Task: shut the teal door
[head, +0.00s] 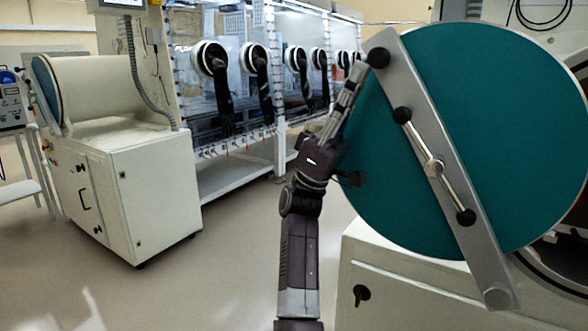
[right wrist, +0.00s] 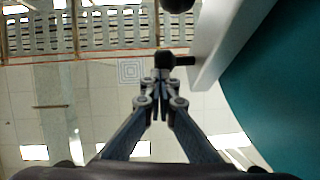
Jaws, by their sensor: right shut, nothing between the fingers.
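The teal door (head: 508,107) is a large round disc at the right of the head view, with a grey diagonal bar (head: 452,213) across its face. The bar carries a metal handle rod with black knobs. The door stands away from the round opening (head: 556,254) behind it, so it is open. My right gripper (head: 358,72) is shut and empty, its fingertips by the black knob at the bar's upper end. In the right wrist view the shut fingertips (right wrist: 163,78) are beside the bar's edge and a black knob (right wrist: 178,61); contact is unclear. The door (right wrist: 285,85) fills the right side.
A white cabinet (head: 392,285) stands below the door. Another white cabinet (head: 128,190) with a horizontal cylinder is at the left. A row of gloveboxes with black gloves (head: 262,85) runs along the back. The floor (head: 215,262) at left and centre is clear.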

